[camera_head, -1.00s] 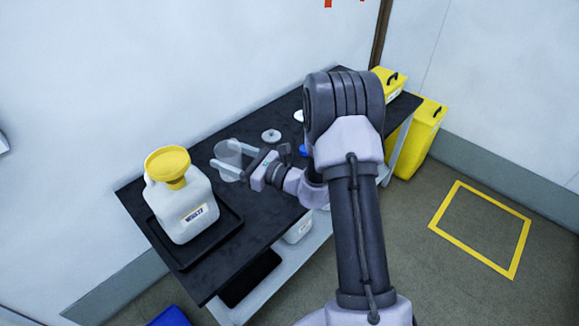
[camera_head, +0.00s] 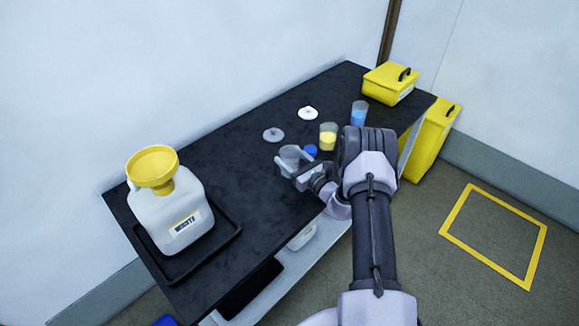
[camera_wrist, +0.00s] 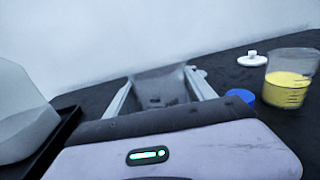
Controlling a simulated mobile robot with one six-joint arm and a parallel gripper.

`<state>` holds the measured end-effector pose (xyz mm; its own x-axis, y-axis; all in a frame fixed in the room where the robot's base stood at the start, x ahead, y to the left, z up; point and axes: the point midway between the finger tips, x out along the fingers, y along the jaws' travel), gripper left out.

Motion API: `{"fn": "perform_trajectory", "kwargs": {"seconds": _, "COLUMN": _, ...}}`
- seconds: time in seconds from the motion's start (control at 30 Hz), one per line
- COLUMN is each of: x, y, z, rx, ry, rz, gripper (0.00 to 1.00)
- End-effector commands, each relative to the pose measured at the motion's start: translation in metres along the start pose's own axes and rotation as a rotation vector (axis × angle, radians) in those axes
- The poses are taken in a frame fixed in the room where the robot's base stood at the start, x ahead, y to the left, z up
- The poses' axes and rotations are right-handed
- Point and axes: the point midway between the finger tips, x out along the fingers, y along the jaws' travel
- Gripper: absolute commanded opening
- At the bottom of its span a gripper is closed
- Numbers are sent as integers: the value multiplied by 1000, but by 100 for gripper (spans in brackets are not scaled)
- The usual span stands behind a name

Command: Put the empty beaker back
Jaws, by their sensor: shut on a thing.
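The empty clear beaker (camera_head: 290,155) is between the fingers of my gripper (camera_head: 285,164), over the front middle of the black table. In the wrist view the gripper (camera_wrist: 158,98) has one finger on each side of the beaker (camera_wrist: 160,86), and the beaker looks empty and about upright. My gripper is shut on it. I cannot tell whether the beaker's base touches the table top. Part of the beaker is hidden by the gripper.
Close to the right are a blue cap (camera_head: 311,151) and a beaker of yellow liquid (camera_head: 328,136). A beaker of blue liquid (camera_head: 359,113) and a yellow case (camera_head: 388,83) stand farther right. Two round lids lie behind. A waste jug (camera_head: 172,215) with yellow funnel stands left.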

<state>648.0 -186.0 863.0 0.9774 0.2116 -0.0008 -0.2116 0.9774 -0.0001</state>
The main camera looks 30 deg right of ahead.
Motion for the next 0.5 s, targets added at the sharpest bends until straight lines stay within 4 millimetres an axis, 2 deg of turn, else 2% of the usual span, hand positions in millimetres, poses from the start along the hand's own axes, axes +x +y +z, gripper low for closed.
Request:
{"fn": "perform_trajectory", "kwargs": {"seconds": 0.17, "x": 19, "y": -11, "z": -3, "rx": -1, "ry": -1, "rz": 1, "gripper": 13}}
{"fn": "perform_trajectory", "kwargs": {"seconds": 0.33, "x": 18, "y": -10, "z": -39, "rx": 2, "ry": 1, "rz": 0, "gripper": 13}}
{"fn": "perform_trajectory", "kwargs": {"seconds": 0.5, "x": 18, "y": -10, "z": -36, "rx": 1, "ry": 1, "rz": 1, "gripper": 13}}
